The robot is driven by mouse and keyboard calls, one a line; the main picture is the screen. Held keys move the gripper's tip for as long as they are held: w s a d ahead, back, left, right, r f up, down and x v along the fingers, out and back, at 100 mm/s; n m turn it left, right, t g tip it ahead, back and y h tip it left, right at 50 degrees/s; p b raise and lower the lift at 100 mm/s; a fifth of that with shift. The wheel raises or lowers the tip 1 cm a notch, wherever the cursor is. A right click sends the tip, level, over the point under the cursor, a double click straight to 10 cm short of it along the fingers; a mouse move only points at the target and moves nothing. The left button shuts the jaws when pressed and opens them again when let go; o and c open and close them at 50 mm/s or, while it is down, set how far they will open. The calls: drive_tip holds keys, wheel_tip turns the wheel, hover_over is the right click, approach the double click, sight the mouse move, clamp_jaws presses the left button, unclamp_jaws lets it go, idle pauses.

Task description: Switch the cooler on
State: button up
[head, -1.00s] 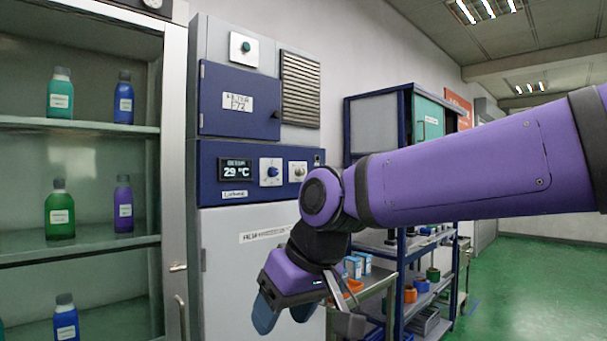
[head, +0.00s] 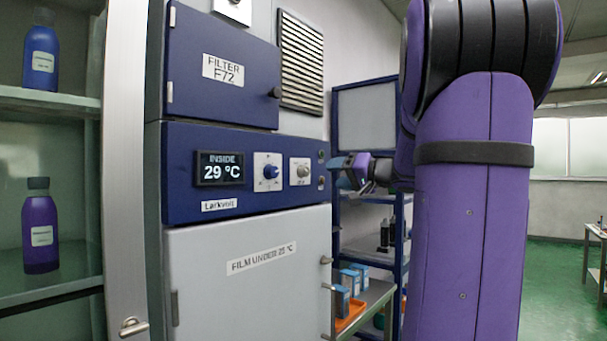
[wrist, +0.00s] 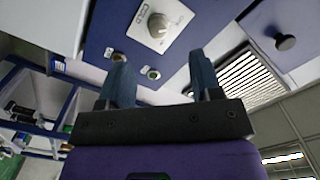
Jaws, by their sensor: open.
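The cooler (head: 250,250) is a tall grey cabinet with a blue control panel (head: 180,185). Its display (head: 219,169) reads INSIDE 29 °C. Right of it are a blue knob (head: 270,171) and a pale knob (head: 302,172) on white plates. Two small round controls (head: 321,157) sit at the panel's right end. My gripper (head: 345,172) is open and empty, just right of that end, pointing at the panel. In the wrist view, the two round controls (wrist: 150,73) lie around and between my fingertips (wrist: 158,62), and the pale knob (wrist: 158,24) lies beyond. I see no contact.
Above the panel are a FILTER F72 door (head: 220,95) with a dark knob (head: 276,92) and a vent (head: 301,62). A glass cabinet with bottles (head: 40,225) stands left. Shelving and a side cart with an orange tray (head: 352,315) stand right.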

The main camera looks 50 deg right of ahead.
sight(307, 172)
drive_tip(key=shift+h, duration=0.3)
drive_tip(key=w, duration=1.1)
drive_tip(key=shift+d+r, duration=0.2)
drive_tip(key=shift+s, duration=0.1)
drive_tip(key=shift+c, duration=0.4)
drive_tip(key=c, duration=0.9)
drive_tip(key=shift+o, duration=0.2)
